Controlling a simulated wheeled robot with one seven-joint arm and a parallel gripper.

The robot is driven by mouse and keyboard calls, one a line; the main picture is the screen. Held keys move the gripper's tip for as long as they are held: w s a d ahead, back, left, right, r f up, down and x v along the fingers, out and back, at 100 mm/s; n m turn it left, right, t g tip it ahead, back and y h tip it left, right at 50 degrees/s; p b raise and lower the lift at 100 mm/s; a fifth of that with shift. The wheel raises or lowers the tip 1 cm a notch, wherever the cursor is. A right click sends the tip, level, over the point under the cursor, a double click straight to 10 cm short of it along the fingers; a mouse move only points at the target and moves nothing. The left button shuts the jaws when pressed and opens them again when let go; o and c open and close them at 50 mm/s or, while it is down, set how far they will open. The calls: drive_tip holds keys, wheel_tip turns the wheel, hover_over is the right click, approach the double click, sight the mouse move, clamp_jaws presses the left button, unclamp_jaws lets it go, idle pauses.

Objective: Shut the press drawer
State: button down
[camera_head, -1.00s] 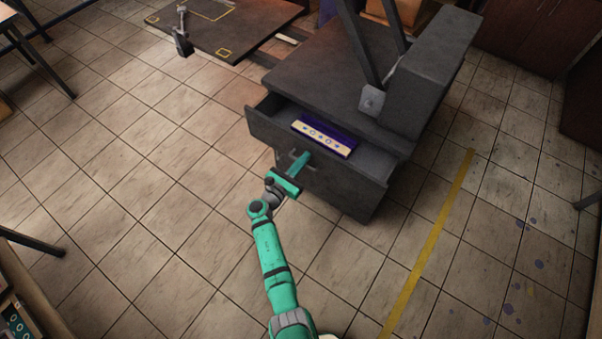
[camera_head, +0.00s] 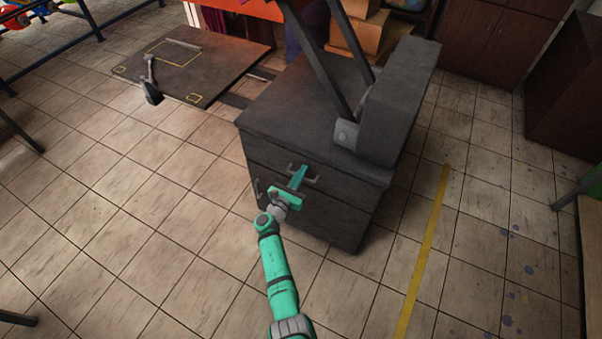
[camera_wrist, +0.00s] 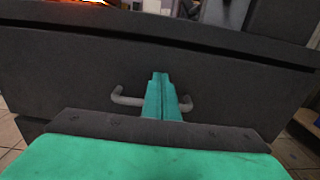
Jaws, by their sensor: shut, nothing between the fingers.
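The press drawer (camera_head: 273,163) is flush with the front of the dark grey press (camera_head: 290,105), and its inside does not show. Its handle (camera_wrist: 128,98) is a grey bar on the front panel, which also fills much of the wrist view (camera_wrist: 60,75). My gripper (camera_head: 301,170) is shut and empty, with its teal fingers at the middle of the handle. In the wrist view the shut fingertips (camera_wrist: 160,78) cover the middle of the handle. I cannot tell whether they touch the panel.
A lower drawer (camera_head: 325,220) with its own handle sits below. A flat dark board (camera_head: 185,65) with yellow marks extends from the press at the left. Open tiled floor lies left and right, with a yellow line (camera_head: 425,255) at the right.

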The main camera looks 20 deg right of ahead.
drive_tip(key=shift+w+d+r, duration=0.2)
drive_tip(key=shift+d+r, duration=0.05)
drive_tip(key=shift+d, duration=0.15)
drive_tip(key=shift+s, duration=0.1)
drive_tip(key=shift+s+a+f, duration=0.1)
drive_tip(key=shift+s+a, duration=0.05)
drive_tip(key=shift+a, duration=0.1)
drive_tip(key=v, duration=1.4)
drive_tip(key=shift+a, duration=0.2)
drive_tip(key=shift+f, duration=0.15)
